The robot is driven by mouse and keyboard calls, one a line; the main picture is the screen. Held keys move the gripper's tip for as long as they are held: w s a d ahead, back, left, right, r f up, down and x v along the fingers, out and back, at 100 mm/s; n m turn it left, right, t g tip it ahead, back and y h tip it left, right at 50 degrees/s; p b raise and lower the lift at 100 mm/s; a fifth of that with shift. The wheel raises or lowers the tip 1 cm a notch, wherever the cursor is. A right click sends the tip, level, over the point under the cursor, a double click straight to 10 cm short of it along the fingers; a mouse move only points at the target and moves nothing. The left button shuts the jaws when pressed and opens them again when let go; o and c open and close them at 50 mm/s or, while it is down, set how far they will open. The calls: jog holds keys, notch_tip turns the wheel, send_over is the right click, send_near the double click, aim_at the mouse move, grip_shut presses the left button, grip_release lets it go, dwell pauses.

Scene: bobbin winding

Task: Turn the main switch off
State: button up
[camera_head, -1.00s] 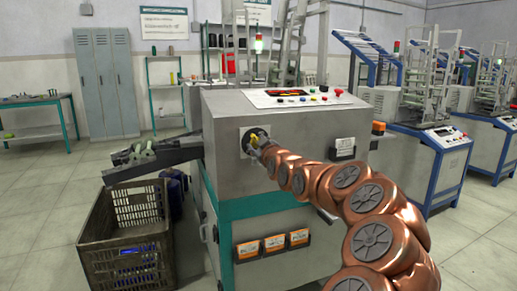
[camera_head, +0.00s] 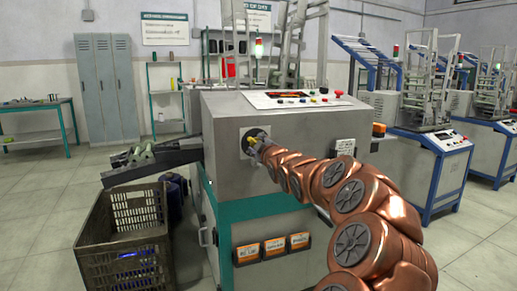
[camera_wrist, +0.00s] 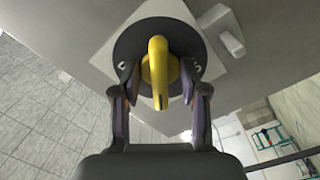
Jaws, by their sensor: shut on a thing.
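The main switch is a yellow rotary handle (camera_wrist: 158,72) on a round black disc (camera_wrist: 190,42), set on a light square plate (camera_wrist: 222,70) on the machine. In the wrist view the handle lies roughly along the picture's vertical, with my gripper's (camera_wrist: 160,92) two dark fingers on either side of it, shut on it. In the head view the switch handle (camera_head: 249,142) shows small on the front of the grey machine (camera_head: 225,170). My gripper (camera_head: 256,145) reaches it from the right and partly covers it.
The machine's top panel (camera_head: 300,98) has several buttons. A dark plastic crate (camera_head: 125,245) stands on the floor at left, under a chute (camera_head: 150,165). Orange-labelled boxes (camera_head: 273,245) hang on the machine's lower front. Blue-framed machines (camera_head: 430,145) stand at right.

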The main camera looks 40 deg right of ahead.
jog(key=shift+r+n, duration=0.1)
jog(key=shift+n, duration=0.3)
jog(key=shift+s+d+n+b, duration=0.1)
jog(key=shift+n+b, duration=0.45)
jog(key=shift+n, duration=1.45)
jog(key=o, duration=1.8)
jog(key=shift+c, duration=0.2)
jog(key=shift+b, duration=0.3)
